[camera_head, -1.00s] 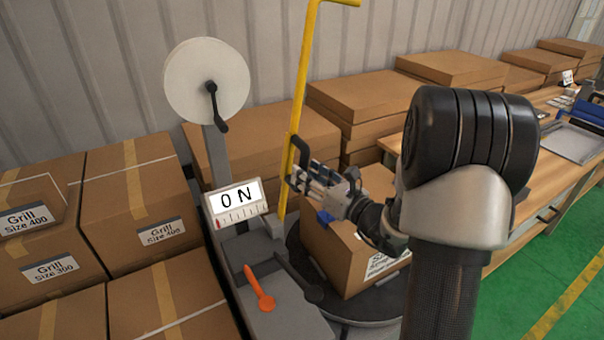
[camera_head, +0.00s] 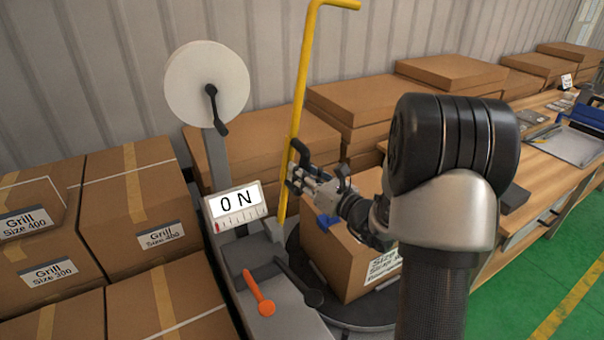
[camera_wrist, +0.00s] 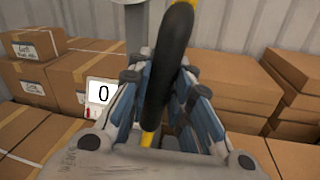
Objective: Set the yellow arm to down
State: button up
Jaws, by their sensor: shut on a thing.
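The yellow arm (camera_head: 302,82) stands nearly upright beside the wrapping machine, with its bent end at the top. A black handle is on its lower half; in the wrist view the handle (camera_wrist: 170,62) runs between my fingers, with yellow showing above and below it. My gripper (camera_head: 298,176) is at this handle from the right and is shut on it. In the wrist view my gripper (camera_wrist: 165,95) has a finger on each side of the handle. The fingers partly hide the contact.
A carton (camera_head: 345,262) stands on the dark turntable below my gripper. Stacked cartons (camera_head: 150,195) fill the left; a wooden workbench (camera_head: 560,150) is at right.

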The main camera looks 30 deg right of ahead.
grip_shut()
